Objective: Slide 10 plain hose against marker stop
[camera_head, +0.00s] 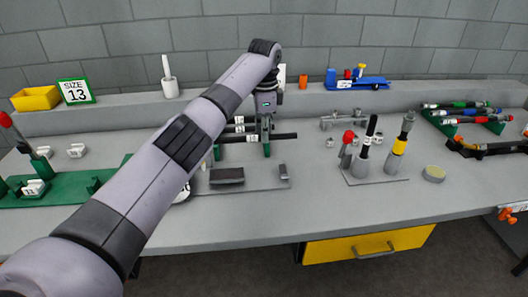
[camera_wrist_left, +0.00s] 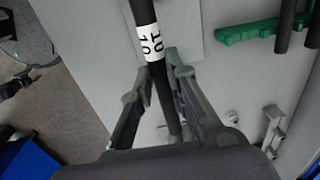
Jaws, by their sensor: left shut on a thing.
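My left gripper (camera_wrist_left: 160,78) is shut on a black hose, whose white label (camera_wrist_left: 151,45) reads 10 in the left wrist view. The hose runs lengthwise between the fingers, and the label sits just beyond the fingertips. In the head view my left gripper (camera_head: 266,108) points down by the green rack (camera_head: 266,148). Dark hoses with white labels (camera_head: 238,120) lie there; I cannot tell which one is gripped. I cannot tell for sure which part is the marker stop; a small grey bracket (camera_head: 284,172) stands on the plate below the rack. My right gripper is not in view.
A dark block (camera_head: 227,175) lies on the grey plate. A stand with a red-knobbed tool (camera_head: 347,138) and yellow-banded tool (camera_head: 400,145) is to the right. A green fixture (camera_head: 70,190) is at left, partly behind my arm. The bench front between is clear.

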